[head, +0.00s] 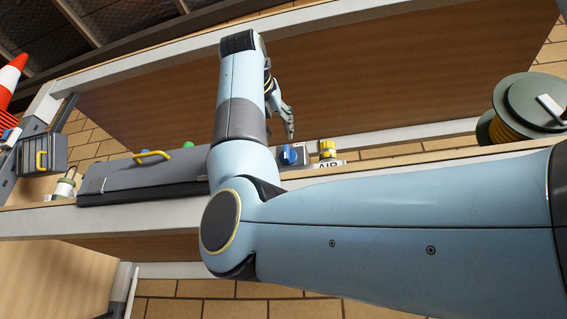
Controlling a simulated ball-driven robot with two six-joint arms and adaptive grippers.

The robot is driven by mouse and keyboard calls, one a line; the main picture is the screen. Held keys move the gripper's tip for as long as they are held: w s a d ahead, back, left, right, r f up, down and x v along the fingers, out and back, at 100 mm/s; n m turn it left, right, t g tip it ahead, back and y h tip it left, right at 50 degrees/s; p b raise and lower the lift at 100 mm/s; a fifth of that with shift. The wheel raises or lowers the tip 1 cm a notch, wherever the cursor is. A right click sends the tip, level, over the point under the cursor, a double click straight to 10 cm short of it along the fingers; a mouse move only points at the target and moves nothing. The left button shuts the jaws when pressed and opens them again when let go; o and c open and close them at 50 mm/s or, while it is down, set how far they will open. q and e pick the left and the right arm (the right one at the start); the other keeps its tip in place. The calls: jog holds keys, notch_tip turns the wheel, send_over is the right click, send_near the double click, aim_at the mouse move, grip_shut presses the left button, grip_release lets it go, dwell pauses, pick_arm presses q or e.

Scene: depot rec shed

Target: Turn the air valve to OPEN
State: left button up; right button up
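A small yellow fitting (327,147) stands on the bench shelf, just behind a white label reading AIR (328,166). It looks like the air valve; its handle position and any OPEN mark are too small to read. My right arm comes in from the right and crosses the middle of the view. My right gripper (288,122) hangs above and a little left of the yellow fitting, apart from it, fingers downward. It is seen from the side, so the gap between its fingers cannot be judged. My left gripper is out of view.
A blue block or knob (290,155) sits left of the fitting, below my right gripper. A grey case with a yellow handle (150,178) lies on the shelf to the left. A green reel (532,104) stands at right, an orange cone (10,78) at far left.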

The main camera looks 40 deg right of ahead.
aim_at(285, 145)
jog(key=p+x, duration=0.1)
jog(key=x, duration=0.5)
jog(key=shift+w+d, duration=0.1)
jog(key=shift+d, duration=0.15)
grip_shut()
